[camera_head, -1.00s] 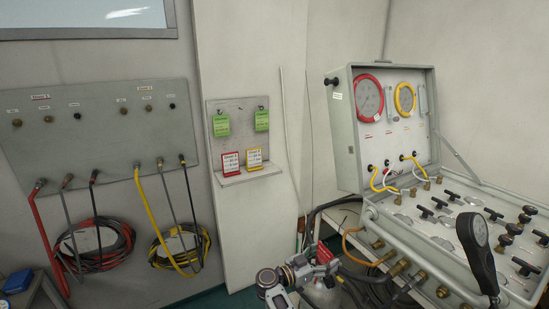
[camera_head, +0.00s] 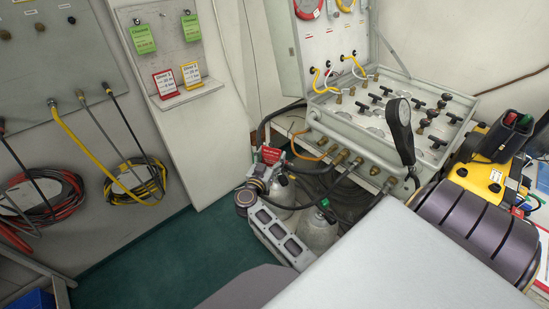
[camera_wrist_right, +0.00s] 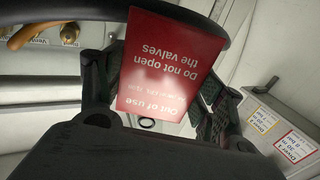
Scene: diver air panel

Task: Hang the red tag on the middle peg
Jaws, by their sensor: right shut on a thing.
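The red tag (camera_head: 270,155) is in my right gripper (camera_head: 276,167), low in front of the valve case. In the right wrist view the tag (camera_wrist_right: 165,65) shows its lettering upside down, with the fingers of the gripper (camera_wrist_right: 160,75) on either side of it. The pegboard (camera_head: 165,60) is on the wall at upper left, apart from the gripper. My left gripper is not in view.
A red card (camera_head: 165,83) and a yellow card (camera_head: 190,73) stand on the pegboard's ledge. The valve case (camera_head: 350,130), its hoses and a grey cylinder (camera_head: 318,232) are close to the right gripper. Coiled hoses (camera_head: 135,185) hang at left. Green floor (camera_head: 150,250) is open below.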

